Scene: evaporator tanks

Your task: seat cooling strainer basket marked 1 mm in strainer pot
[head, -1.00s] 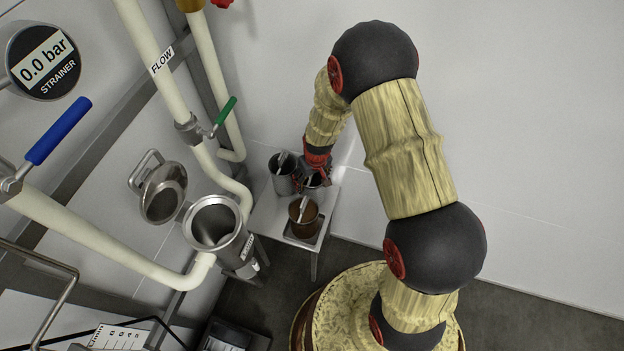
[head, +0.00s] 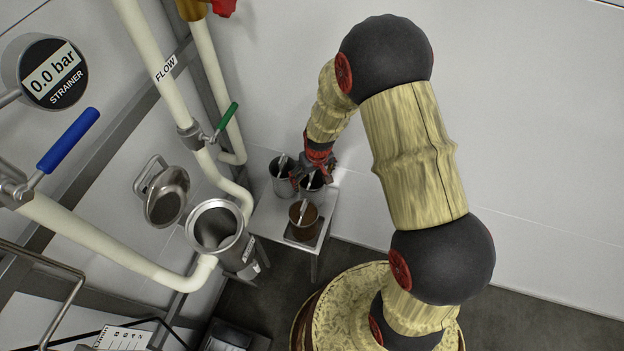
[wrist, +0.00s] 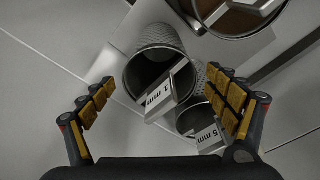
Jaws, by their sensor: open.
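The basket marked 1 mm (wrist: 158,42) is a grey perforated cup with a flat labelled handle bar (wrist: 160,98). It stands on a small white table, and in the head view it (head: 313,191) is partly hidden under my gripper (head: 312,177). In the wrist view my gripper (wrist: 160,80) is open, its fingers spread either side of the basket and its handle. I see no contact. The strainer pot (head: 234,250) is a steel cylinder at the left of the table, open at the top. Its round lid (head: 166,204) is swung open beside it.
A grey basket marked 5 mm (wrist: 195,118) stands close beside the 1 mm one; the head view shows it too (head: 281,180). A brown-filled basket (head: 302,222) stands at the table's front. Pipes, a green-handled valve (head: 227,116) and a blue lever (head: 68,139) border the pot.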

